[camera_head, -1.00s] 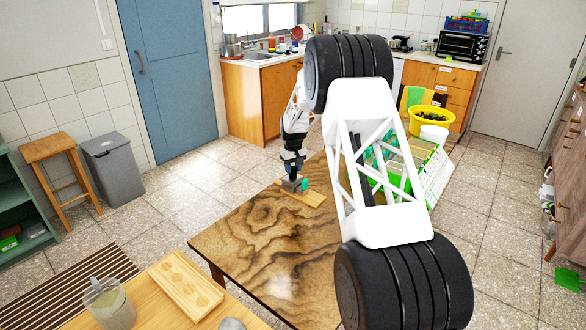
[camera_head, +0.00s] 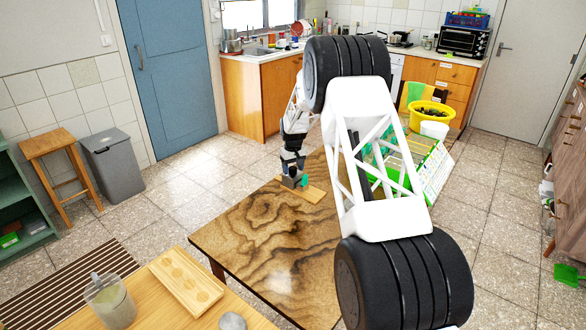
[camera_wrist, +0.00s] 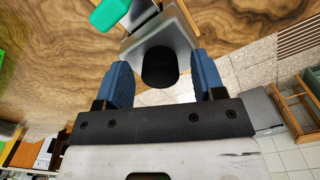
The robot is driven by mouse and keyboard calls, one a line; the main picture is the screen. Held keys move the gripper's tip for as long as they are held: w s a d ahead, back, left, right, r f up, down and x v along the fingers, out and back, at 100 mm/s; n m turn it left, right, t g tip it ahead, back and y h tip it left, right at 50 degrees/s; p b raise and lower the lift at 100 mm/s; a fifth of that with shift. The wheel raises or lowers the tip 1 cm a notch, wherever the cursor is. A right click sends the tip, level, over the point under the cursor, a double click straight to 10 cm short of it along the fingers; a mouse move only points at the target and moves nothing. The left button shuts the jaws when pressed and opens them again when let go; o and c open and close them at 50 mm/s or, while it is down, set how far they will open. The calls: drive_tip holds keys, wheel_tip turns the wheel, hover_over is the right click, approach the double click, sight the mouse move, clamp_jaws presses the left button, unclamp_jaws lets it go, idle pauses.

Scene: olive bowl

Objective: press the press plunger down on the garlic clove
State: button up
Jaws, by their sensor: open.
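A grey metal press (camera_head: 291,181) stands on a small wooden board (camera_head: 314,194) at the far left end of the wood-grain table. In the wrist view, the press (camera_wrist: 177,35) shows its metal body, with a dark round plunger top (camera_wrist: 160,67) facing the camera. A teal-green part (camera_wrist: 108,14) is beside it, also visible in the head view (camera_head: 304,181). My gripper (camera_wrist: 160,66) is open, with one blue finger on each side of the plunger top and visible gaps between. In the head view my gripper is just above the press. I cannot see a garlic clove.
The dark-veined table (camera_head: 262,235) is mostly clear in front of the press. A nearer wooden surface holds a glass jar (camera_head: 111,303) and a wooden tray with round hollows (camera_head: 180,281). A green-and-white rack (camera_head: 430,170) and yellow bowl (camera_head: 431,115) are at the right.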

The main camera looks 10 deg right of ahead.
sight(293, 168)
drive_tip(key=shift+r, duration=0.1)
drive_tip(key=shift+r, duration=3.8)
drive_tip(key=shift+s+r, duration=0.35)
drive_tip(key=shift+r, duration=0.25)
drive_tip(key=s+d+r+m, duration=0.1)
drive_tip(key=s+r, duration=0.7)
drive_tip(key=s, duration=0.4)
drive_tip(key=s+d+r+t, duration=0.1)
drive_tip(key=s+d+r, duration=0.1)
drive_tip(key=s+r, duration=0.75)
drive_tip(key=s+d+r+m, duration=0.1)
drive_tip(key=s+r, duration=0.5)
drive_tip(key=s, duration=0.7)
drive_tip(key=s+d+f+m, duration=0.1)
drive_tip(key=s, duration=1.7)
drive_tip(key=s+d+f+m+t, duration=0.1)
drive_tip(key=s+f, duration=0.1)
drive_tip(key=s, duration=1.7)
drive_tip(key=shift+f+t, duration=0.3)
